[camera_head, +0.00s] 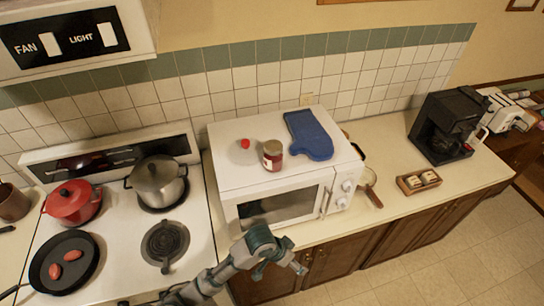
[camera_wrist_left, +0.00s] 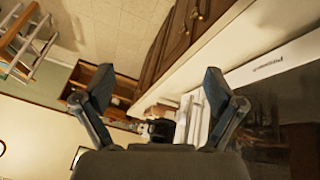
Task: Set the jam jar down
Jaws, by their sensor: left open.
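My left gripper (camera_head: 282,262) is in front of and below the microwave, well apart from the jar. In the left wrist view the left gripper (camera_wrist_left: 158,85) has its two fingers spread with nothing between them. The jar does not show in that view. My right gripper is not in view.
The blue oven mitt (camera_head: 309,135) lies at the microwave's right rear. A stove with a red pot (camera_head: 72,202), a steel pot (camera_head: 158,182) and a frying pan (camera_head: 64,258) is left. A coffee maker (camera_head: 446,127) and small wooden tray (camera_head: 418,180) are right; counter between is partly clear.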

